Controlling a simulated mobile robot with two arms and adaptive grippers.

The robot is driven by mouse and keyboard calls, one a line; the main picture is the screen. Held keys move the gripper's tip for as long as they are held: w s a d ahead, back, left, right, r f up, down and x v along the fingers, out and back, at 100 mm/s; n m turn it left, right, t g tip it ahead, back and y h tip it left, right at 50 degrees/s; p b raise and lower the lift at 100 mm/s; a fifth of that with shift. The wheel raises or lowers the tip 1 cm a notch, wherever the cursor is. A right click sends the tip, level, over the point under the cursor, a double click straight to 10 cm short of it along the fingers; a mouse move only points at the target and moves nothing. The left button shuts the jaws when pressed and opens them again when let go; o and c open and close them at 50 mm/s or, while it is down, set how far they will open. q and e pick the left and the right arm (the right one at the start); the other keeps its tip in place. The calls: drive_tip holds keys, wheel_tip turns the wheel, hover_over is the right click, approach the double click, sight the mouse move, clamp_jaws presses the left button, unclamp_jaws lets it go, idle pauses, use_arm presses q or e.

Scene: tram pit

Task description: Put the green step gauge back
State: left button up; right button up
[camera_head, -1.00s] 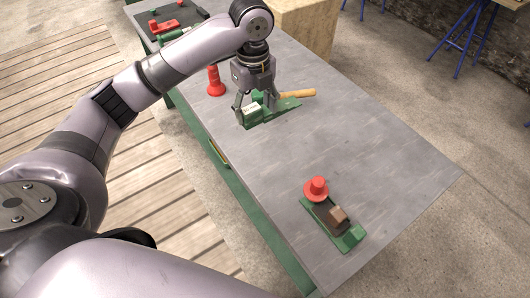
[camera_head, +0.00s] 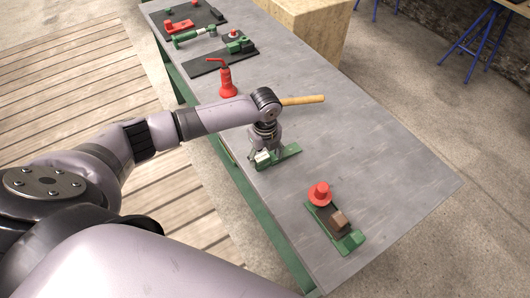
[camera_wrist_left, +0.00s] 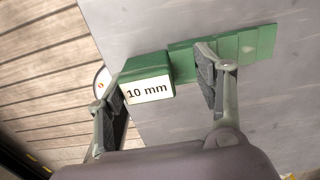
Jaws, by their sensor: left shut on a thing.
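The green step gauge (camera_head: 288,156) is a stepped block with a white label at its thick end. The label reads "10 mm" in the left wrist view, where the gauge (camera_wrist_left: 148,84) runs from the fingers toward the upper right. My left gripper (camera_head: 262,155) points down at the gauge's thick end, near the bench's left edge. Its fingers (camera_wrist_left: 160,92) stand on both sides of the labelled block and are shut on it. I cannot tell whether the gauge touches the bench top. My right gripper is not in view.
A green fixture (camera_head: 348,240) with a red knob (camera_head: 319,193) sits at the bench's near end. Black mats (camera_head: 205,66) with parts fill the far end. The bench's right side is clear.

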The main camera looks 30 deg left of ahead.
use_arm(q)
drive_tip(key=shift+f, duration=0.15)
drive_tip(key=shift+f, duration=0.1)
drive_tip(key=o, duration=1.3)
